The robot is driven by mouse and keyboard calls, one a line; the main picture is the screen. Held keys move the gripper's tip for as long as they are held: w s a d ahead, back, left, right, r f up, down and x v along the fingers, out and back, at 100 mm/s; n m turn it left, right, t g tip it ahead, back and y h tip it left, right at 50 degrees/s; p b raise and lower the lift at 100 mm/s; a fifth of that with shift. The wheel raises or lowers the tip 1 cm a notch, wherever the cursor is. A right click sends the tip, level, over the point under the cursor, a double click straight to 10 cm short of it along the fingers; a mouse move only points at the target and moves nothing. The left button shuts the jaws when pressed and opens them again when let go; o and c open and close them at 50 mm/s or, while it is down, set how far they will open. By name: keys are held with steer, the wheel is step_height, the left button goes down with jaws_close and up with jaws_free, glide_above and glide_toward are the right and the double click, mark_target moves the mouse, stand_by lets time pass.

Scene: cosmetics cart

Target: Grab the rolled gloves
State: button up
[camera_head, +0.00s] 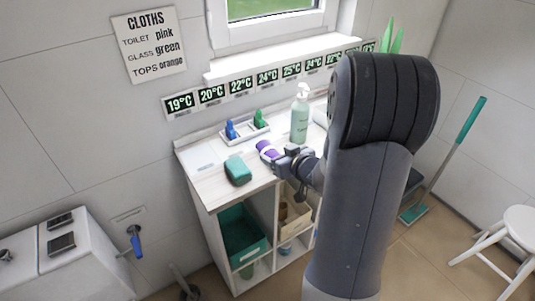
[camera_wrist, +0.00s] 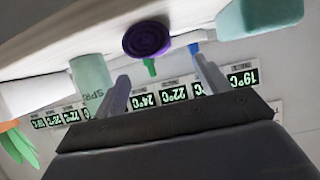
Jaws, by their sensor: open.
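A purple roll with a pale band, which looks like the rolled gloves (camera_head: 266,149), lies on the white cart top near its middle. In the wrist view, which is upside down, the round purple end of the rolled gloves (camera_wrist: 148,38) faces the camera. My gripper (camera_head: 281,158) is just to the right of the roll in the head view. In the wrist view my gripper (camera_wrist: 162,72) is open, its two fingers apart, with the roll's end ahead of the gap between them. Nothing is seen between the fingers. My arm hides part of the cart.
A teal block (camera_head: 238,170) lies left of the roll. Behind stand a pale green pump bottle (camera_head: 299,115) and a tray (camera_head: 234,134) holding a blue and a green bottle. Temperature cards (camera_head: 240,85) line the wall. Bins (camera_head: 241,235) fill the shelves below.

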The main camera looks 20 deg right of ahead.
mark_target(271, 150)
steer(key=shift+f+x, duration=0.1)
steer(key=shift+x, duration=1.5)
steer(key=shift+f+x, duration=0.15)
steer(key=shift+x, duration=1.5)
steer(key=shift+d, duration=0.2)
steer(key=shift+s, duration=0.1)
steer(key=c, duration=1.1)
